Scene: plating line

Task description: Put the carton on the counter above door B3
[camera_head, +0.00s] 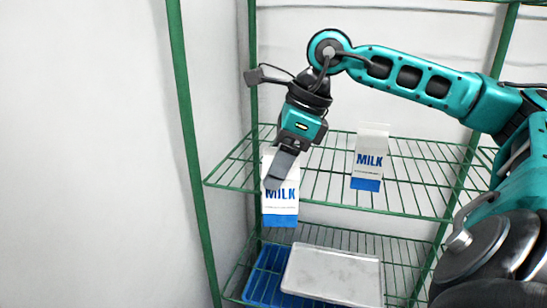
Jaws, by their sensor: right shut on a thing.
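A white and blue milk carton (281,213) hangs upright in front of the green wire shelf, in the head view. My right gripper (281,172) points down at it and is shut on its upper part, hiding some of the carton's top and label. A second, similar milk carton (369,158) stands on the wire shelf to the right, apart from the gripper. My left gripper is not in view. No counter or door B3 shows in this view.
The green wire shelf (425,207) has free room around the second carton. A lower shelf (398,262) bears a metal tray (333,277) and a blue tray (262,270). Green posts (190,130) stand at the rack's corners. A bare white wall is at left.

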